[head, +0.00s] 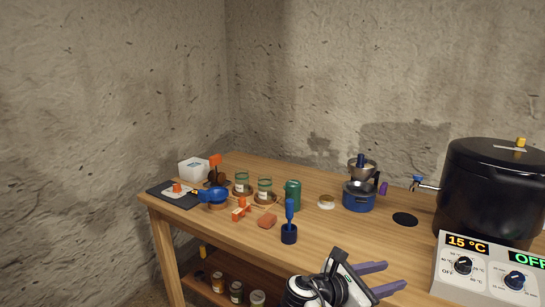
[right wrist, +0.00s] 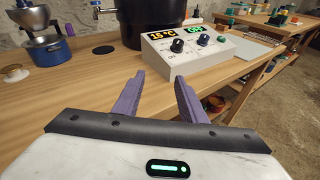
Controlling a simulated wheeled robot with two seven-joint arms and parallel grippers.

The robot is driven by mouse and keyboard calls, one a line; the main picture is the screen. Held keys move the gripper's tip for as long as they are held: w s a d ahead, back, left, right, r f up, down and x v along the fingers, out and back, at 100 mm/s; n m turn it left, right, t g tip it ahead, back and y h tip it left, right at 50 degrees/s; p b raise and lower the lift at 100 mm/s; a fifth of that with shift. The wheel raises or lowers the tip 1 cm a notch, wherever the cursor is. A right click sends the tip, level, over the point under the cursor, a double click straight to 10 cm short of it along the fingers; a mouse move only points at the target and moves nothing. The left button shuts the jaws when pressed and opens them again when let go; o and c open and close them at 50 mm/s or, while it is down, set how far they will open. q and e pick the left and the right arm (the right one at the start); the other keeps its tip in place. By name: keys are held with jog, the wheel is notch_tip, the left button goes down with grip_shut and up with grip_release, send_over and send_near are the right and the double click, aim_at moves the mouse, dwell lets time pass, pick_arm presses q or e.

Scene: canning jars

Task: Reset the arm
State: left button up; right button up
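My right gripper (head: 388,278) shows at the bottom of the head view, in front of the wooden table (head: 330,230). Its two purple fingers are spread apart with nothing between them. In the right wrist view the open fingers (right wrist: 158,95) point toward the control box (right wrist: 186,47), with bare table edge between and beyond them. My left gripper is not in the head view.
A black canner (head: 490,190) stands behind the control box (head: 488,268) at the right. Several jars (head: 237,292) sit on a lower shelf.

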jog(key=s+a+f+m+y, duration=0.4)
jog(key=s+f, duration=0.3)
jog(key=f, duration=0.6)
jog(key=s+a+f+m+y, duration=0.1)
jog(key=s+a+f+y, duration=0.2)
jog(key=s+f+y, duration=0.75)
jog(key=s+a+f+m, duration=0.3)
jog(key=s+f+m, duration=0.4)
jog(key=s, duration=0.1)
jog(key=s+d+r+m+t+y, duration=0.1)
jog(key=s+r+m+t+y, duration=0.1)
jog(key=s+r+m, duration=0.2)
jog(key=s+m, duration=0.2)
jog(key=m, duration=0.1)
jog(key=shift+s+r+m, duration=0.2)
jog(key=shift+s+m, duration=0.2)
